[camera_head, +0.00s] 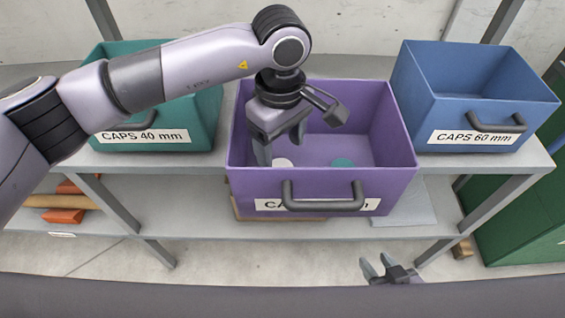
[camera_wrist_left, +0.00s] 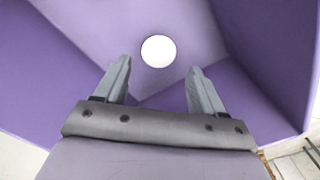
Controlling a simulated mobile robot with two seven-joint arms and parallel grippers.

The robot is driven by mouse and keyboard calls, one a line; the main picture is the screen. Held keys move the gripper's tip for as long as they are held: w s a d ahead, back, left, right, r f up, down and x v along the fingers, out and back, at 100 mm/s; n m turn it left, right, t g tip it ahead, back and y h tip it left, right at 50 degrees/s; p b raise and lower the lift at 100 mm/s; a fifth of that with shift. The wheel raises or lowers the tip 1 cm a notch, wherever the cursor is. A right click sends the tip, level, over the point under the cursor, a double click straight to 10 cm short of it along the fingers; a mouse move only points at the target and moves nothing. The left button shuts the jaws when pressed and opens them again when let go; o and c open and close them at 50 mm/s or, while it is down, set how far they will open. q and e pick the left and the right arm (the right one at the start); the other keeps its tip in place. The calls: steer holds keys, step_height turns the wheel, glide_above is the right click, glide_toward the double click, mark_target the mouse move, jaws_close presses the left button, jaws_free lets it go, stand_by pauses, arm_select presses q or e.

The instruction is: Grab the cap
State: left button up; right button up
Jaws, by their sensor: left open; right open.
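A white round cap (camera_head: 283,163) lies on the floor of the purple bin (camera_head: 322,180). It also shows in the left wrist view (camera_wrist_left: 158,51), beyond and between my fingertips. A teal cap (camera_head: 343,162) lies to its right in the same bin. My left gripper (camera_head: 282,150) reaches down into the bin, open and empty, with the white cap close to its fingers but apart from them. The left wrist view shows the two spread fingers (camera_wrist_left: 158,75). My right gripper (camera_head: 377,268) is open and empty at the bottom of the head view, in front of the shelf.
A teal bin (camera_head: 207,118) labelled CAPS 40 mm stands left and a blue bin (camera_head: 475,112) labelled CAPS 60 mm stands right on the grey shelf (camera_head: 205,162). The purple bin's walls surround my left gripper. Its label is partly hidden by its handle (camera_head: 322,206).

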mark_target(279, 160)
arm_select(q)
steer(key=f, duration=0.3)
steer(key=f+p, duration=0.1)
steer(key=f, duration=0.1)
steer(key=shift+w+a+f, duration=0.25)
steer(key=shift+w+f, duration=0.05)
steer(key=shift+w, duration=0.05)
steer(key=c, duration=0.9)
